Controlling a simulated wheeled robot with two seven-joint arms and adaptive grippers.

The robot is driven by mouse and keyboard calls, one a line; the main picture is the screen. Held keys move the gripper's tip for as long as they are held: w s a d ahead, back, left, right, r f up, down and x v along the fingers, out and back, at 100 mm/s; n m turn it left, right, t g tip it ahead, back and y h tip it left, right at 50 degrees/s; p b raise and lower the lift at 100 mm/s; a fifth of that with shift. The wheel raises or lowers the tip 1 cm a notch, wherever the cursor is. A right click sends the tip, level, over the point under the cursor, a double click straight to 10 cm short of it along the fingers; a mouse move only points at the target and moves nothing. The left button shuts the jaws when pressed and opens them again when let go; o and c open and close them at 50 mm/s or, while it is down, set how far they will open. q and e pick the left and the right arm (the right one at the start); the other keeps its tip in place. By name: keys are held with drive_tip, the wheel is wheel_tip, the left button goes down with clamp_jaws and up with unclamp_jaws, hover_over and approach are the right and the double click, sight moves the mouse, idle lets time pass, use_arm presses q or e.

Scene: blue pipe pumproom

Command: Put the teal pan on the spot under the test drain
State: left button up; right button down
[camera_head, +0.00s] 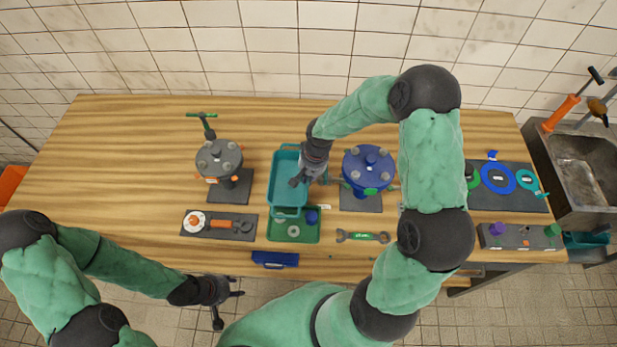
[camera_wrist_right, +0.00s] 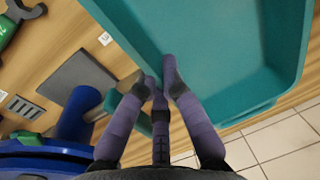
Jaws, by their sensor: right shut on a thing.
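The teal pan (camera_head: 287,190) is a deep rectangular pan near the middle of the workbench, between the grey pump and the blue pump. It also fills the upper right of the right wrist view (camera_wrist_right: 215,45). My right gripper (camera_head: 303,180) is shut on the pan's right-hand wall; its fingers (camera_wrist_right: 165,85) meet at the rim in the wrist view. I cannot tell whether the pan touches the bench. My left gripper (camera_head: 228,300) is open and empty in front of the bench edge. I cannot make out the test drain or the spot under it for certain.
The grey pump (camera_head: 219,160) stands left of the pan, the blue pump (camera_head: 368,172) close on the right. A green tray (camera_head: 293,235) with small parts lies in front. A wrench (camera_head: 362,237) and blue box (camera_head: 274,260) lie near the front edge. The bench's far left is clear.

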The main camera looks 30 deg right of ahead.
drive_tip(key=shift+f, duration=0.15)
drive_tip(key=c, duration=1.4)
unclamp_jaws()
wheel_tip(320, 180, up, 12)
drive_tip(key=d, duration=0.1)
drive_tip(key=shift+s+d, duration=0.2)
drive_tip(key=shift+s, duration=0.25)
